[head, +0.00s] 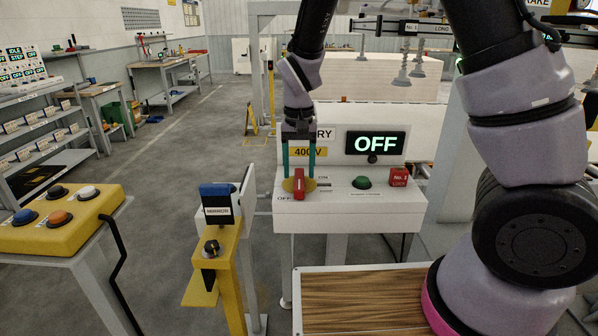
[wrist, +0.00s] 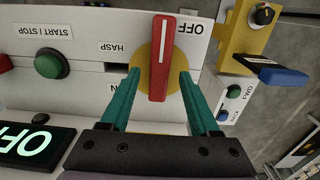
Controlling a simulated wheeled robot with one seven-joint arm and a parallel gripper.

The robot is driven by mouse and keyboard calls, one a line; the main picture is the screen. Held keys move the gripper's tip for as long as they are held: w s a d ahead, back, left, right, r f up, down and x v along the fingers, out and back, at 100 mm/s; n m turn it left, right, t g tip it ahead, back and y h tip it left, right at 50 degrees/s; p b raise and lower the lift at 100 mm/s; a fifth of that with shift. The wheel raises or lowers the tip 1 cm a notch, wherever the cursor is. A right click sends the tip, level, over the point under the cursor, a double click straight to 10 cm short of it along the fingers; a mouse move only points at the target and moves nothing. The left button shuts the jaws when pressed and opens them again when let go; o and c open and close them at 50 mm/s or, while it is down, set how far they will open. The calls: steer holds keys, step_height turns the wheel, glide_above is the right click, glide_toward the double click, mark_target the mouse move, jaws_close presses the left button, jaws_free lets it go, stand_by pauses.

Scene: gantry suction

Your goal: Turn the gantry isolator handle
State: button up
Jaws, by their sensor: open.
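The isolator handle (head: 299,184) is a red bar on a round yellow plate on the front of the white gantry panel (head: 350,215). In the wrist view the red handle (wrist: 162,58) carries a white line and points to the OFF label (wrist: 188,28). The black display (head: 375,143) reads OFF in green. My gripper (head: 299,170) is at the handle with its two green fingers pointing at the panel. In the wrist view my gripper (wrist: 160,80) is open, one finger on each side of the handle. A gap shows between each finger and the red bar.
A green start/stop button (head: 362,182) and a red lock block (head: 399,177) sit right of the handle. A yellow post with a blue-topped mirror switch (head: 218,203) stands close on the left. A yellow button box (head: 60,218) is further left. A wooden-topped surface (head: 360,300) lies in front.

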steer(key=shift+f, duration=0.55)
jaws_close()
stand_by(1.1)
